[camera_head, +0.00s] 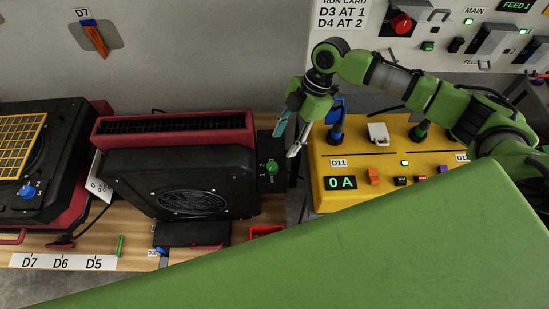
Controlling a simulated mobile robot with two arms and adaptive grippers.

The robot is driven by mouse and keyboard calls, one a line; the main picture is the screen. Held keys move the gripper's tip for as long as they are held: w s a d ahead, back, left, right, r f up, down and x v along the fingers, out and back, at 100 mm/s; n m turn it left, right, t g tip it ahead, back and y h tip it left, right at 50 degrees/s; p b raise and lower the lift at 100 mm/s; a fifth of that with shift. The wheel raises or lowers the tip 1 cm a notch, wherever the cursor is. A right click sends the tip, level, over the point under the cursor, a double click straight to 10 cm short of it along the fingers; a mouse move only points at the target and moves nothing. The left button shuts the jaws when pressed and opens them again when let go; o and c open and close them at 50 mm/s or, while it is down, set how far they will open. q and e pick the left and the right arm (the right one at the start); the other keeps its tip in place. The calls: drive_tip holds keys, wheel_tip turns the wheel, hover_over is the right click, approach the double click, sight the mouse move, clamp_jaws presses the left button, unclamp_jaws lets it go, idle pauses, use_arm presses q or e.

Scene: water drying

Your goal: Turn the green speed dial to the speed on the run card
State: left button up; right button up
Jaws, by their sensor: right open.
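The green speed dial (271,168) sits on the right end of a black dryer (190,185) with a red top and a round fan grille. Its setting is too small to read. The run card (341,14) on the back wall reads "D3 AT 1" and "D4 AT 2"; its top edge is cut off. My right gripper (286,144) is open and empty. Its fingers point down, above and slightly right of the green dial, apart from it in the picture. My left gripper is not in view.
A yellow control box (330,200) reading "0 A" stands to the right, close to my right gripper. Another dryer with a yellow grille (18,145) and blue dial (27,192) is at left. A large green part of mine covers the lower right.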

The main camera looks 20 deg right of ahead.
sight(272, 166)
drive_tip(key=p+x, duration=0.2)
drive_tip(key=x, duration=0.7)
drive_tip(key=shift+a+f, duration=0.1)
drive_tip(key=shift+f, duration=0.2)
drive_tip(key=shift+a+f, duration=0.15)
drive_tip(key=shift+f, duration=0.4)
drive_tip(key=c, duration=1.1)
